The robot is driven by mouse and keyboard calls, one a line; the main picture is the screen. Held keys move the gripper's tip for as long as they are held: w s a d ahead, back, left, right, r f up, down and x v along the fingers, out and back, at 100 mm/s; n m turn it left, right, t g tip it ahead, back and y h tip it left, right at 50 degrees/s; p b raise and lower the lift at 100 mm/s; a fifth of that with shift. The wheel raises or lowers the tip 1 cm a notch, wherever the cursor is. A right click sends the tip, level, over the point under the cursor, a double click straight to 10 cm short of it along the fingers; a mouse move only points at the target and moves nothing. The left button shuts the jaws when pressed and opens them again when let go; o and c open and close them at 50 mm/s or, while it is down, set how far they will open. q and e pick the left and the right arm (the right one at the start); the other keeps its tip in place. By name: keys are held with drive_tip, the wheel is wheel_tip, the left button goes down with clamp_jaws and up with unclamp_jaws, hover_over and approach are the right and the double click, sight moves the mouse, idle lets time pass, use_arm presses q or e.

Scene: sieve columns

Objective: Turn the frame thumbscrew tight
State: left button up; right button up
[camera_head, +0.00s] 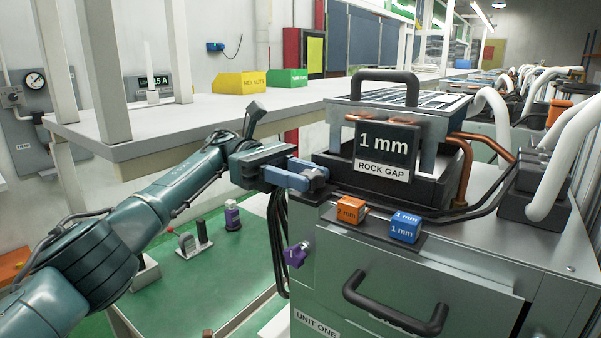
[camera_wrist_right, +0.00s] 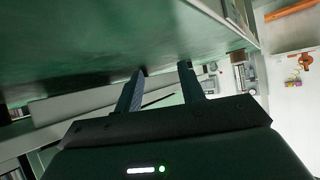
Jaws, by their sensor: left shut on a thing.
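The sieve unit's metal frame (camera_head: 436,122) stands in a black tray on a grey cabinet, with a "1 mm ROCK GAP" sign on its front. My left gripper (camera_head: 318,174) reaches in from the left to the frame's near left corner. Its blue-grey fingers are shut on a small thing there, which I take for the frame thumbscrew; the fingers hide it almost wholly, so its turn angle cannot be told. My right gripper (camera_wrist_right: 163,72) shows only in the right wrist view. Its two fingers stand apart with nothing between them.
An orange 2 mm block (camera_head: 351,210) and a blue 1 mm block (camera_head: 405,228) sit on a ledge just below the left gripper. A purple knob (camera_head: 296,255) and a black handle (camera_head: 395,308) stick out of the cabinet. A white table (camera_head: 210,112) stands behind my left arm.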

use_arm(q)
drive_tip(key=shift+d+r, duration=0.1)
drive_tip(key=shift+r, duration=0.05)
use_arm(e)
drive_tip(key=shift+s+f, duration=0.1)
drive_tip(key=shift+f, duration=0.05)
idle(0.4)
use_arm(q)
drive_tip(key=o, duration=0.7)
use_arm(e)
drive_tip(key=shift+d, duration=0.1)
use_arm(q)
drive_tip(key=shift+o, duration=1.4)
drive_tip(key=shift+s, duration=0.15)
use_arm(e)
drive_tip(key=shift+r, duration=0.2)
drive_tip(key=shift+f, duration=0.1)
